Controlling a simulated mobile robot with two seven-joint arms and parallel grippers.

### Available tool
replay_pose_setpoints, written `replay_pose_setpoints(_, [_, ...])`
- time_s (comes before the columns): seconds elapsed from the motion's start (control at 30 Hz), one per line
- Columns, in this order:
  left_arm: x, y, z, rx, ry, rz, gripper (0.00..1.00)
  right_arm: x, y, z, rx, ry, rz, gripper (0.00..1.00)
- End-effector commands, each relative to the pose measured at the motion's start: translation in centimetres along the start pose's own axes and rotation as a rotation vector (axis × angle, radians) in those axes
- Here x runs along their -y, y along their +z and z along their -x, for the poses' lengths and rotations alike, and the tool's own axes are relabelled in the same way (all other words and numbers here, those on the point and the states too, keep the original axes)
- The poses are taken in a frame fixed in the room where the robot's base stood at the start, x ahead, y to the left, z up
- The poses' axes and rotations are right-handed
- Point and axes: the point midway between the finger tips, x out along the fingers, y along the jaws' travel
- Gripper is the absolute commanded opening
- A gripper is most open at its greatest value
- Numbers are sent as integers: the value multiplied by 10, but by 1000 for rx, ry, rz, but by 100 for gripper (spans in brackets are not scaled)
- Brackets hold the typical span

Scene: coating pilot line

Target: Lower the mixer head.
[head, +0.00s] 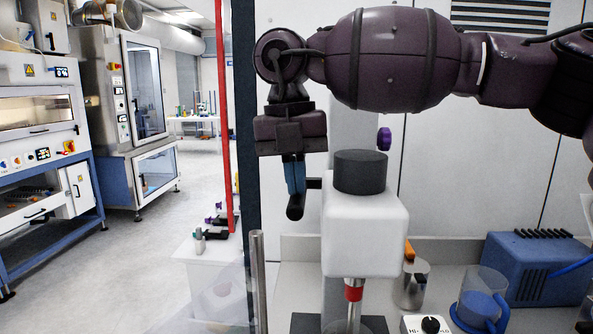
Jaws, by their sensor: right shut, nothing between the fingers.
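The mixer head (364,235) is a white block with a dark round cap (360,172) on top. It sits in front of a grey upright column (353,125), and a metal shaft with a red collar (354,292) hangs below it. A black handle (295,208) sticks out at the left of the head. A purple knob (384,138) shows at the column's right. My right gripper (294,190) points down at the handle with its blue fingers shut and nothing between them. The fingertips overlap the handle in the picture; I cannot tell whether they touch. My left gripper is out of view.
On the bench right of the mixer stand a metal can (411,288), a clear beaker with blue liquid (480,305), a control box with a dial (428,325) and a blue unit (535,268). A metal rod (259,280) stands at left. Floor at far left is open.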

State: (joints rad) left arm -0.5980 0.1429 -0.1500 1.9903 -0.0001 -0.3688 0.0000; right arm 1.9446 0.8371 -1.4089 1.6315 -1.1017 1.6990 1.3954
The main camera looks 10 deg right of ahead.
Motion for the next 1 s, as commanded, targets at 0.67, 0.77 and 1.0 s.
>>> replay_pose_setpoints(0.67, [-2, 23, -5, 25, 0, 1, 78, -4, -6, -41, 264, -2, -24, 0])
replay_pose_setpoints(0.77, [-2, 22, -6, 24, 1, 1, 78, -4, -6, -42, 264, -1, -24, 0])
replay_pose_setpoints(1.0, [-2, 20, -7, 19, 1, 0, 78, -4, -6, -43, 263, -2, -24, 0])
